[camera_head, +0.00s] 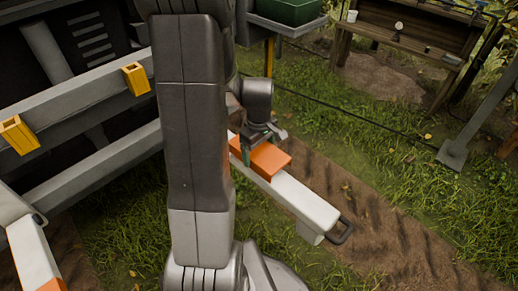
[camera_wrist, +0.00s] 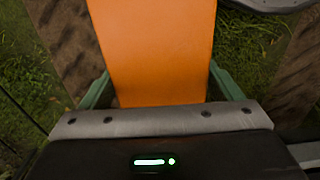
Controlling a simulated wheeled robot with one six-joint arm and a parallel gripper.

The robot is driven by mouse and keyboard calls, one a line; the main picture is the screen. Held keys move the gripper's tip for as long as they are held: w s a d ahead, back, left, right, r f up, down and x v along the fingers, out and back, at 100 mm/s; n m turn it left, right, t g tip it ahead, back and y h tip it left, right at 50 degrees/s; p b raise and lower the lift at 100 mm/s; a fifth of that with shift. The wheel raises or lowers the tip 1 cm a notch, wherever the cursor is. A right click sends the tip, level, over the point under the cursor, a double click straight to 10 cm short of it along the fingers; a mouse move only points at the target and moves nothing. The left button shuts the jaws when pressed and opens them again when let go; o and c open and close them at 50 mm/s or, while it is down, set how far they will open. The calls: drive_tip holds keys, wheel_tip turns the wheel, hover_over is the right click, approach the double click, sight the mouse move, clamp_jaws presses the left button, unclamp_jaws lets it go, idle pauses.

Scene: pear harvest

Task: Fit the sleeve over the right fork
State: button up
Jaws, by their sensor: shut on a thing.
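The sleeve (camera_head: 305,201) is a long white beam with a raised orange block (camera_head: 270,158) and a black loop handle (camera_head: 341,231) at its near right end. My gripper (camera_head: 262,137) is shut on the orange block from above. In the wrist view the orange block (camera_wrist: 155,50) lies between my green fingers (camera_wrist: 160,92). The sleeve slants from upper left to lower right, over grass and soil. Its far left end is hidden behind my arm. The right fork is not clearly visible, so I cannot tell whether the sleeve is around it.
A grey carriage frame (camera_head: 100,107) with two yellow blocks (camera_head: 20,134) stands at left. Another white beam with an orange part (camera_head: 32,255) lies at lower left. A green crate (camera_head: 290,10) and a wooden bench (camera_head: 405,37) are behind. A grey post (camera_head: 455,150) stands right.

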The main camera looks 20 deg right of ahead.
drive_tip(key=shift+f+b, duration=1.45)
drive_tip(key=shift+f, duration=0.95)
drive_tip(key=o, duration=0.9)
drive_tip(key=shift+o, duration=0.2)
drive_tip(key=shift+r, duration=0.1)
drive_tip(key=shift+r+p, duration=3)
drive_tip(key=shift+r, duration=0.45)
drive_tip(key=shift+f, duration=0.1)
wheel_tip(320, 180, down, 7)
drive_tip(key=b, duration=0.5)
drive_tip(key=shift+b, duration=0.4)
